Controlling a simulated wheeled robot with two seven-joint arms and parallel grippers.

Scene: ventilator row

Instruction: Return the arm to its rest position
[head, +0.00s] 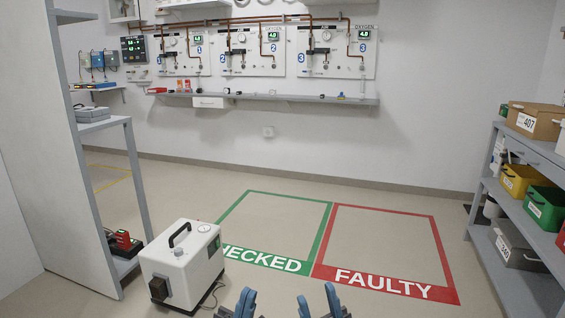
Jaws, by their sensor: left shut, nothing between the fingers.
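My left gripper (245,301) shows at the bottom edge of the head view, its blue-grey fingers close together and nothing between them. My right gripper (318,302) is just to its right, also at the bottom edge. Its two fingertips stand apart with floor visible between them, and it holds nothing. Only the finger ends show; the rest of both arms is out of view.
A white unit (182,265) with a black handle stands on the floor left of my grippers. Green "CHECKED" (263,258) and red "FAULTY" (385,281) floor frames are empty. A shelf with bins (545,207) stands right, a grey rack (136,180) left.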

